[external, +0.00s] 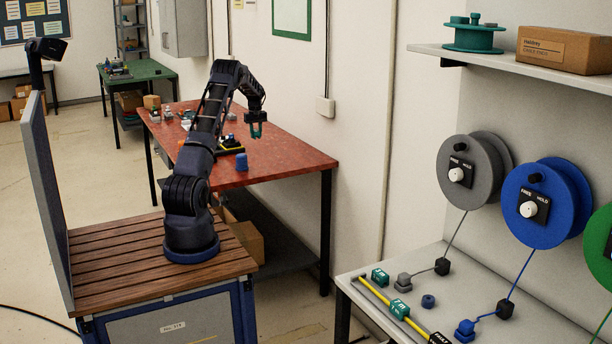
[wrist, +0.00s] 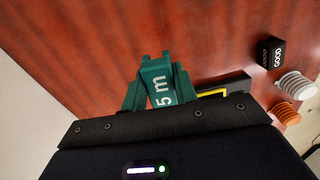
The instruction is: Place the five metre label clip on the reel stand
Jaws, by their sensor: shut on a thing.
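The five metre label clip (wrist: 162,85) is green with white "5 m" lettering. My gripper (wrist: 158,90) is shut on it, with a green finger on each side, above the red table (wrist: 80,60). In the external view my gripper (external: 257,130) hangs over the red table (external: 285,158), clear of its top; the clip is too small to tell apart from the fingers there. I cannot tell for sure which thing is the reel stand. Grey (external: 472,172), blue (external: 560,200) and green reels (external: 606,240) are mounted at the right wall, above a bench.
On the red table are a black and yellow holder (external: 230,145) and a blue piece (external: 241,162). The wrist view shows a black "GOOD" block (wrist: 271,52), a white ribbed piece (wrist: 298,86) and an orange one (wrist: 285,113). The bench holds a yellow bar (external: 375,292) with green clips (external: 400,309).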

